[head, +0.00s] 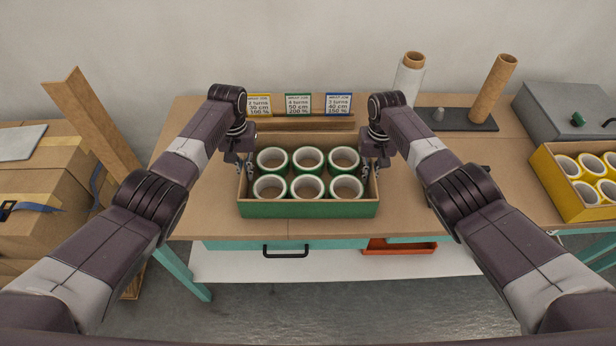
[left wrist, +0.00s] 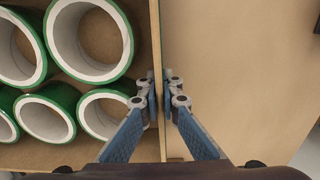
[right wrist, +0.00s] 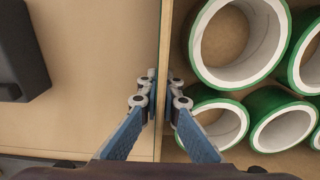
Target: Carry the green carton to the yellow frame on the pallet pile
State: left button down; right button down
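The green carton (head: 308,209) stands on the workbench in the middle of the head view, holding several green-rimmed tape rolls (head: 307,187). My left gripper (head: 248,170) is at its left side wall, with one finger inside and one outside; the left wrist view shows the fingers (left wrist: 160,88) closed against the wall. My right gripper (head: 368,168) straddles the right side wall the same way, its fingers (right wrist: 161,85) closed on it in the right wrist view. A pile of brown boxes (head: 50,196) stands at the far left.
Three label cards (head: 299,104) stand behind the carton. A dark stand (head: 450,119) with a white roll and a brown tube is at the back right. A yellow carton of rolls (head: 575,190) sits right. A brown board (head: 92,122) leans between workbench (head: 205,222) and boxes.

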aim_at(372, 163)
pick_arm(q)
jog(key=shift+w+r, duration=0.15)
jog(key=shift+r, duration=0.1)
pick_arm(e)
jog(key=shift+w+r, duration=0.1)
jog(key=shift+r, duration=0.15)
